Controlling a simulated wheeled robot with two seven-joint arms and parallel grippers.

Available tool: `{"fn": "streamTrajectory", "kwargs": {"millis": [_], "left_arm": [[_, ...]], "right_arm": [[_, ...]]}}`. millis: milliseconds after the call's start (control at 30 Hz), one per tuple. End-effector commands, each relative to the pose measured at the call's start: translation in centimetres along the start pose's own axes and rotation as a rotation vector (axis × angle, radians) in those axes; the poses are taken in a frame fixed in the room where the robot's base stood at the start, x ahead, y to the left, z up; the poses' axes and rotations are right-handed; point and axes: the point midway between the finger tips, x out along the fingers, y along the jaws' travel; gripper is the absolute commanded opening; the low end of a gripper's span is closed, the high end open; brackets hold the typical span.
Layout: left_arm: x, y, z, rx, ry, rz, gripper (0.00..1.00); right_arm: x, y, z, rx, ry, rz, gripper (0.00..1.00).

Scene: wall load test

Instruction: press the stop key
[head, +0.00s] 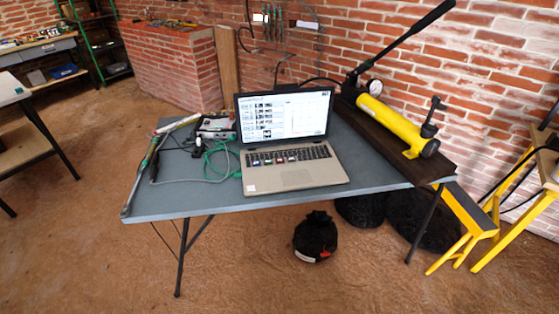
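An open laptop (295,178) stands on a grey folding table (200,203), with its screen (284,117) lit and showing windows. Neither of my grippers is in view, and nothing covers the keyboard.
A yellow hydraulic pump (388,122) with a long black lever lies on a dark board at the table's right. A long metal tool (140,175), cables and a small device (216,127) lie at the left. A black bag (315,237) sits on the floor. The table's front left is clear.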

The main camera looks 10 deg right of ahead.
Motion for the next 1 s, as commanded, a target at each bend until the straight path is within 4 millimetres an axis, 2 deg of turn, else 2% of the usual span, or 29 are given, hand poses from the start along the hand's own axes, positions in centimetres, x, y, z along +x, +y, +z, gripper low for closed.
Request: {"fn": "streamTrajectory", "kwargs": {"millis": [33, 233, 1000], "left_arm": [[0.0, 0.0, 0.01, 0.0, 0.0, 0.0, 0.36], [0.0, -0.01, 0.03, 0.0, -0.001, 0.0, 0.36], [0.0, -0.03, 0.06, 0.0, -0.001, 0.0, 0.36]], "right_arm": [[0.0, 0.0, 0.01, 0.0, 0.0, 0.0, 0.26], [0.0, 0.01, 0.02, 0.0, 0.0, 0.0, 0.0], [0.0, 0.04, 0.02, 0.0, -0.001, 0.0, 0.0]]}}
